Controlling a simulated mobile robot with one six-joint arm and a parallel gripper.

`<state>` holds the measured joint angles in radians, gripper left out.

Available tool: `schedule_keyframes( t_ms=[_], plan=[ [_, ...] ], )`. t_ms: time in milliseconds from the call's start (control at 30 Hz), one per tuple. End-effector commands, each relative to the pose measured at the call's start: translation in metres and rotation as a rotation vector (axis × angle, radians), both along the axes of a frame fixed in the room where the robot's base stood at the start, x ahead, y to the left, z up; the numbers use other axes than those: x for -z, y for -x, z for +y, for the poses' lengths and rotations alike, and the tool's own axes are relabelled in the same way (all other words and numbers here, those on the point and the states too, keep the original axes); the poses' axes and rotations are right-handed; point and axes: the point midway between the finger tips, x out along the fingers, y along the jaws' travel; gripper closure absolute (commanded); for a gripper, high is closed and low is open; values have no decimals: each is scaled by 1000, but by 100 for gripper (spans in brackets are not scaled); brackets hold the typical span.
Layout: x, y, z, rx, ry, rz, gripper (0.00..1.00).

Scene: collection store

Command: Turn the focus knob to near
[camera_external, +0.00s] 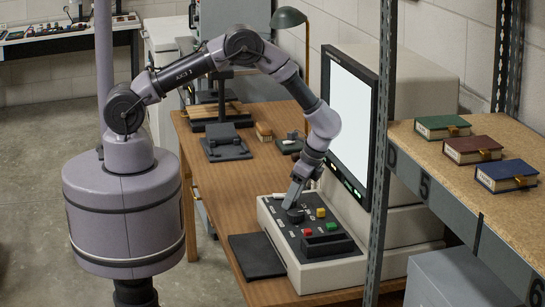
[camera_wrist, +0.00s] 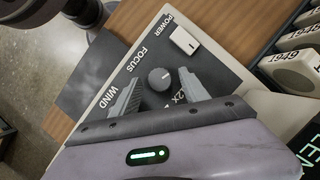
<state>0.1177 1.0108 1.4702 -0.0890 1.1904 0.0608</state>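The focus knob (camera_wrist: 159,78) is a round dark grey knob on the black control panel, beside the printed word FOCUS. In the wrist view it shows between the two finger tips of my gripper (camera_wrist: 160,88). The fingers are spread, one on each side of the knob, with a gap to it. In the external view my gripper (camera_external: 292,198) points down at the left part of the panel of the white console (camera_external: 330,273), just above a dark knob (camera_external: 295,215). The knob's setting and any "near" mark cannot be read.
A white power switch (camera_wrist: 185,41) sits beside the knob. Yellow, red and green buttons and a dark raised block (camera_external: 328,243) are further along the panel. A lit screen (camera_external: 348,118) stands behind the console. A shelf post (camera_external: 382,150) rises at right.

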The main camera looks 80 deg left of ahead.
Motion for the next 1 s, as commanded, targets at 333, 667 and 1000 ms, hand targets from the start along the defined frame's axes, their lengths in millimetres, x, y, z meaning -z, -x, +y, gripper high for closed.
schedule_keyframes(
  t_ms=[333,667,1000],
  plan=[
    [-19,-1,0,0,1,-2,47],
    [-46,80,1,1,0,3,47],
    [-50,155,1,1,0,0,47]
  ],
)
